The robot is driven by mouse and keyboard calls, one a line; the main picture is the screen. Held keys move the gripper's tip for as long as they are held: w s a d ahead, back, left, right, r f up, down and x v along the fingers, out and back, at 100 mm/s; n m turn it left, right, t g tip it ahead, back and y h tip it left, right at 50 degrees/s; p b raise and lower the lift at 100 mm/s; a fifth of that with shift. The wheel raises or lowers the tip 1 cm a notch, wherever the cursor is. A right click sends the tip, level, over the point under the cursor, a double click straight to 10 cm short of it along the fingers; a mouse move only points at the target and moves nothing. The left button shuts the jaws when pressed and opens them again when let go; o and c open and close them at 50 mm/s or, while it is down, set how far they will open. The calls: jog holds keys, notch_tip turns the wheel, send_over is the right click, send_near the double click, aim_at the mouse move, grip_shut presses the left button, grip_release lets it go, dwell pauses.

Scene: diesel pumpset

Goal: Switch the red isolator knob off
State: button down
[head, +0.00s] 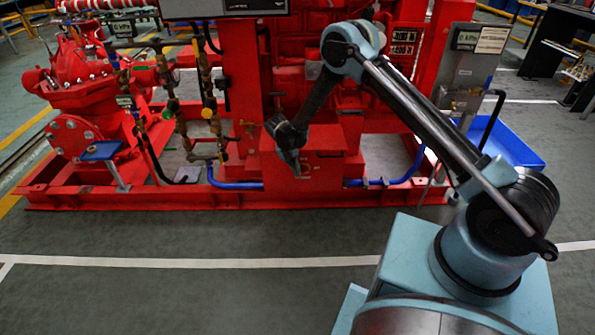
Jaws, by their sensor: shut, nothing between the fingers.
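My gripper (292,166) hangs at the end of my arm, pointing down, in front of the red pumpset's lower middle. It is shut and looks empty. It overlaps the left part of a red box (330,168) low on the pumpset; I cannot tell whether it touches the box. I cannot make out the red isolator knob for certain. It may be hidden behind the gripper or blend into the red surfaces around it.
The red base frame (150,199) runs along the floor. Blue hoses (232,184) and brass-fitted pipes (206,113) stand left of the gripper. A grey panel (463,75) and a blue tray (518,150) are at the right. The floor in front is clear.

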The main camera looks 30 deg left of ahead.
jog(key=shift+s+a+f, duration=0.1)
jog(key=shift+a+f, duration=0.1)
jog(key=shift+f, duration=0.25)
jog(key=shift+s+a+f, duration=0.1)
jog(key=shift+a+f, duration=0.1)
jog(key=shift+f, duration=0.25)
dwell(0.8)
jog(key=shift+r, duration=0.15)
dwell(0.3)
jog(key=shift+r, duration=0.8)
